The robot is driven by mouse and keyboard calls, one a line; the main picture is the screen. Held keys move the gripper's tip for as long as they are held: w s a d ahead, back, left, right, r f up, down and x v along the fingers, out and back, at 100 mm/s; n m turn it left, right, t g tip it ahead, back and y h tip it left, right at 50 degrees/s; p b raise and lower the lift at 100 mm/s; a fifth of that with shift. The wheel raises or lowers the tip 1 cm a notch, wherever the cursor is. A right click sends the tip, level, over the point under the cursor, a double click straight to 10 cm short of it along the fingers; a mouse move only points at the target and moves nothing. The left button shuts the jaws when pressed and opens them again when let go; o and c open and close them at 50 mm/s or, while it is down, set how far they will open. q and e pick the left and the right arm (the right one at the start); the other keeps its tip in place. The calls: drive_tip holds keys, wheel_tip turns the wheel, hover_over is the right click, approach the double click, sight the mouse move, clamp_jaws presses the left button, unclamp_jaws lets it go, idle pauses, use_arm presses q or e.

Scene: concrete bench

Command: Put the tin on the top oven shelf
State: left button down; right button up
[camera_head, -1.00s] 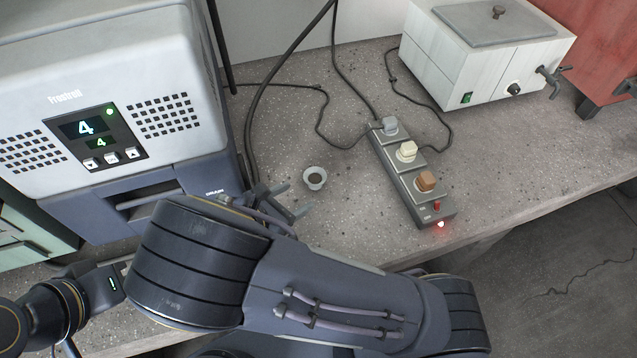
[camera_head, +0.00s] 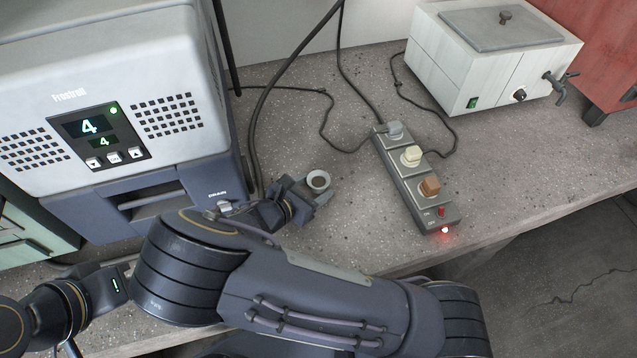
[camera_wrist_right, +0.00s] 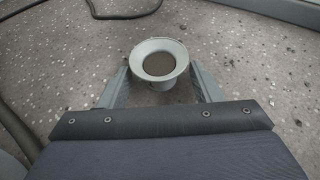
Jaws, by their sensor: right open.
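The tin (camera_head: 318,180) is a small pale grey round cup with a flared rim and dark inside. It stands upright on the bench in the head view and also shows in the right wrist view (camera_wrist_right: 159,60). My right gripper (camera_head: 315,188) is open, with its fingers on either side of the tin; in the wrist view small gaps seem to remain between fingers and tin. My left arm shows at the lower left of the head view, but its gripper jaws cannot be made out. No oven shelf can be made out.
A white machine (camera_head: 110,60) marked Frostrell stands at the left. A power strip (camera_head: 415,180) with several plugs lies right of the tin, its black cables running behind. A white tank with a tap (camera_head: 490,60) stands at the back right. The bench (camera_head: 510,160) is clear before it.

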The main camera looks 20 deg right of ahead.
drive_tip(key=c, duration=1.1)
drive_tip(key=shift+c, duration=0.2)
